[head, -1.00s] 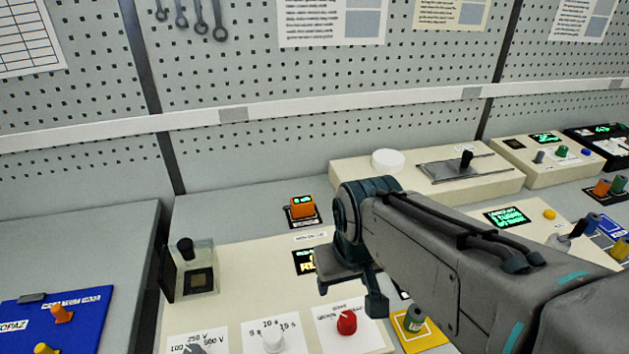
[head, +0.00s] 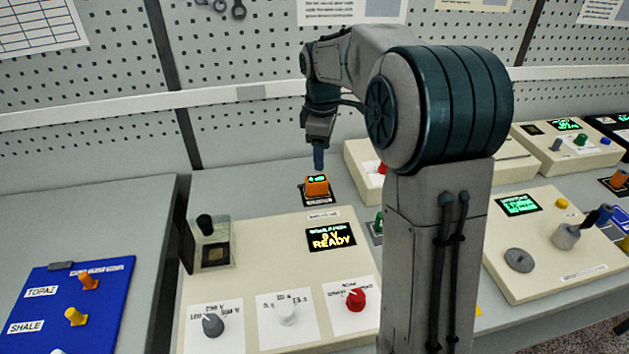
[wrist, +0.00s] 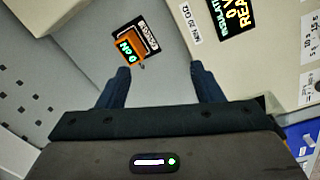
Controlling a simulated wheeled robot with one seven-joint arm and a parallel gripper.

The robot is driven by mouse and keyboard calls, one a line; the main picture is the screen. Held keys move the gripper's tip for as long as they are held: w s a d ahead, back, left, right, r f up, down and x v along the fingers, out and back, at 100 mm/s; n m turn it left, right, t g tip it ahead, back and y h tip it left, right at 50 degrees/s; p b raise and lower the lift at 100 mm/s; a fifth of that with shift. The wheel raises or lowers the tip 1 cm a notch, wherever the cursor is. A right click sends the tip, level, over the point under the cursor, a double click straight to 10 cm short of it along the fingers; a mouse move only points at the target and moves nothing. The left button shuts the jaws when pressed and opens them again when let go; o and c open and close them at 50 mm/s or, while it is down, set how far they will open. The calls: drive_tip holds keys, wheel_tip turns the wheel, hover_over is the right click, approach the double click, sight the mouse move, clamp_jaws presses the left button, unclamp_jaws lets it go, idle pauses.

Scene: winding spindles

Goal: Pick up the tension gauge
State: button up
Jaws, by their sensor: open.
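The tension gauge (head: 317,185) is a small orange block with a green lit display. It sits on a dark, labelled pad (head: 317,200) behind the cream tester panel. In the wrist view the gauge (wrist: 128,47) shows upper left of centre, just beyond the left fingertip, with its display reading about "0 cN". My gripper (head: 318,160) points down above the gauge in the head view. In the wrist view my gripper (wrist: 161,75) is open, its two dark fingers apart with only bare grey bench between them. The gauge is outside the fingers.
The cream tester panel (head: 270,270), with a lit "READY" display (head: 331,238) and several knobs, stands in front of the gauge. A blue board (head: 50,310) with coloured pegs lies at left. A pegboard wall (head: 240,140) rises behind.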

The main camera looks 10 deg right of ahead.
sight(316, 178)
drive_tip(key=w+f+n, duration=0.4)
drive_tip(key=w+n, duration=0.1)
drive_tip(key=w, duration=0.4)
drive_tip(key=shift+g, duration=0.4)
drive_tip(key=f, duration=0.2)
drive_tip(key=f+p, duration=0.1)
drive_tip(key=f, duration=0.5)
drive_tip(key=shift+s+d+p, duration=0.2)
drive_tip(key=shift+d+p, duration=0.05)
drive_tip(key=shift+p, duration=0.1)
drive_tip(key=shift+f+p, duration=0.8)
drive_tip(key=shift+f, duration=2)
drive_tip(key=c, duration=1.2)
